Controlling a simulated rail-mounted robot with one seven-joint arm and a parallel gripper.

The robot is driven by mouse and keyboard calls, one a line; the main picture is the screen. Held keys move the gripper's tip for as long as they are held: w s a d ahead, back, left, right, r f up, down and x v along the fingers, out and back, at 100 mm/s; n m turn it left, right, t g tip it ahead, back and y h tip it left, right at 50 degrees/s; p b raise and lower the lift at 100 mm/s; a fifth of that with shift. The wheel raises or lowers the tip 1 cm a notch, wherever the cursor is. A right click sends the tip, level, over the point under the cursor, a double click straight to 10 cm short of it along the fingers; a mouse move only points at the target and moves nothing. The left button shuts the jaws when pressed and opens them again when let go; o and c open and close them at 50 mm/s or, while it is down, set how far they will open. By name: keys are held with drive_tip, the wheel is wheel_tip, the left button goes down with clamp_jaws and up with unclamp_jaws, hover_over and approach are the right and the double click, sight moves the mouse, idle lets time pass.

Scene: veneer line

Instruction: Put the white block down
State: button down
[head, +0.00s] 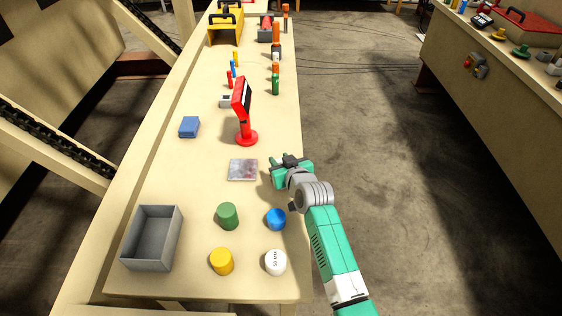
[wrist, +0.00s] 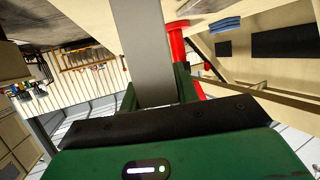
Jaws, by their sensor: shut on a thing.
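My gripper (head: 274,174) is at the right edge of the long table, with its fingers toward the left. In the wrist view its green fingers (wrist: 157,92) are shut on a plain pale grey-white block (wrist: 148,50), which I take to be the white block. The block runs up out of the top of that view, so its far end is hidden. In the head view I cannot make the block out between the fingers, nor tell its height above the table (head: 195,205).
A marbled square plate (head: 243,170) lies just left of my gripper. A red stand (head: 246,137) is behind it. Nearer are a blue cylinder (head: 276,219), green cylinder (head: 228,216), yellow cylinder (head: 222,261), white cylinder (head: 276,262) and grey open bin (head: 126,250). A blue box (head: 189,127) is farther left.

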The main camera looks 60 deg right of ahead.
drive_tip(key=shift+f, duration=0.15)
drive_tip(key=c, duration=1)
unclamp_jaws()
drive_tip(key=shift+c, duration=0.2)
drive_tip(key=shift+s+a+r, duration=0.1)
drive_tip(key=shift+s+r, duration=0.1)
drive_tip(key=shift+r, duration=0.1)
drive_tip(key=p+v, duration=0.3)
drive_tip(key=v, duration=0.8)
drive_tip(key=shift+s+a, duration=0.2)
